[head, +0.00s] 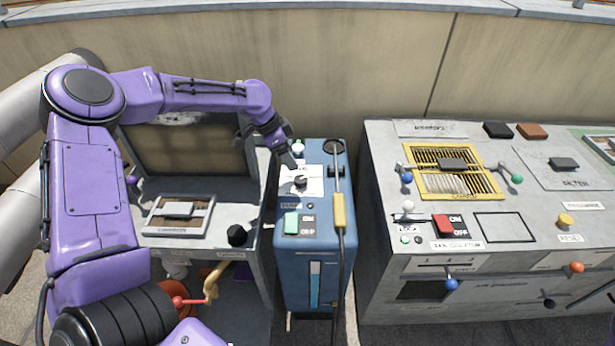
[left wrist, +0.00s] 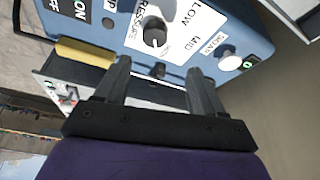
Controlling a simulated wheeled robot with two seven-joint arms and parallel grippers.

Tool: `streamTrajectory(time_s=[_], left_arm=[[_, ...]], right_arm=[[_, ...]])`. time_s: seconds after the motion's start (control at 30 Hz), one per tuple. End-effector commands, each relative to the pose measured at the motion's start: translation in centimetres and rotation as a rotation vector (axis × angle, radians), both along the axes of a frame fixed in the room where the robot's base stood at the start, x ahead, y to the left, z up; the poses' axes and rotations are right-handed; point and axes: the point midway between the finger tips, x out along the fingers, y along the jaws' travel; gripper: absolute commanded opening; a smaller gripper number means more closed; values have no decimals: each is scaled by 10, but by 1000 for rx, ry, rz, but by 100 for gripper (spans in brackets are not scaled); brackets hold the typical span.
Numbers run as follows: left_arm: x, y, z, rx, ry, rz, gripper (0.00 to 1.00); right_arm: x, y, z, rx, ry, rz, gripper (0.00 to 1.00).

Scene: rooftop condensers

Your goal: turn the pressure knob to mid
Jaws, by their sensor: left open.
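The pressure knob (head: 300,181) is a small dark round knob on a white label plate on top of the blue unit (head: 316,235). In the left wrist view the knob (left wrist: 154,34) stands beside printed words PRESSURE, LOW and MID. My left gripper (head: 290,158) is just behind the knob in the head view. In the left wrist view its two fingers (left wrist: 160,82) are apart with nothing between them, and the knob lies beyond their tips, untouched. My right gripper is not in view.
The blue unit also carries a green ON/OFF switch (head: 292,223), a yellow handle (head: 339,212) on a dark hose, and a white button (head: 298,147). A grey bench with a black knob (head: 236,235) stands left; a grey console (head: 400,290) with levers stands right.

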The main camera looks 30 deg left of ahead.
Motion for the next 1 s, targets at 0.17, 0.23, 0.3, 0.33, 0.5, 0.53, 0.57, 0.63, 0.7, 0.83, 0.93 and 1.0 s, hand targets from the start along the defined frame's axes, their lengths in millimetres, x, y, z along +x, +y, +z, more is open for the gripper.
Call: streamTrajectory(time_s=[0.17,0.23,0.3,0.33,0.5,0.53,0.57,0.63,0.7,0.83,0.93,1.0], left_arm=[[4,-5,-34,0,9,7,69],[9,-9,-50,-1,10,9,69],[14,-13,-65,-2,10,10,69],[16,-16,-71,-2,11,9,69],[24,-23,-90,-2,9,6,69],[25,-24,-92,-2,8,6,69],[25,-24,-93,-2,8,6,69],[25,-25,-94,-2,8,6,69],[26,-25,-94,-2,8,6,69],[26,-26,-94,-2,8,6,62],[26,-26,-94,-3,8,6,30],[26,-26,-94,-2,8,6,13]], right_arm=[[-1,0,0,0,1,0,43],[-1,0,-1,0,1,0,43],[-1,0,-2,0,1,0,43],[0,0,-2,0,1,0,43],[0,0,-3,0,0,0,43],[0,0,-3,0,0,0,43],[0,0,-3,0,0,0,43],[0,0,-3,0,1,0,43],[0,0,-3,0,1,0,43],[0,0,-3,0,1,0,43],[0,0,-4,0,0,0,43],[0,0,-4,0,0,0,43]])
